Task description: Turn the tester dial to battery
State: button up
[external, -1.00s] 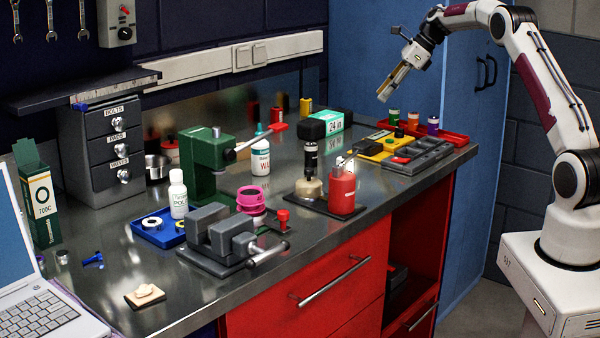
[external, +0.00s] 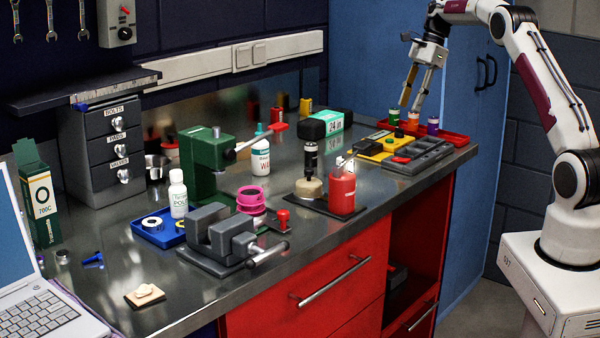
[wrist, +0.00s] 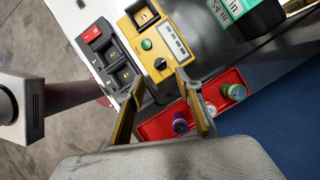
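The tester looks to be the yellow box (wrist: 152,22) in the upper middle of the wrist view. It has a small black dial (wrist: 160,63), a green button (wrist: 146,44) and a pale panel (wrist: 172,40). The dial's markings are too small to read. In the external view the yellow box (external: 370,148) lies at the far right of the bench. My gripper (external: 411,108) is open and empty, pointing down above that end of the bench. In the wrist view my gripper's fingers (wrist: 160,80) stand on either side of the dial in the picture, apparently above it.
A red tray (wrist: 154,130) with several coloured-band cylinders lies close beside the tester. A dark grey compartment unit (external: 418,158) with a red part is on its other side. A teal box (external: 333,122) and a red canister (external: 342,192) stand further left.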

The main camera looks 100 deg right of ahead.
aim_at(399, 132)
jog(key=shift+w+f, duration=0.1)
jog(key=shift+x, duration=3.8)
grip_shut()
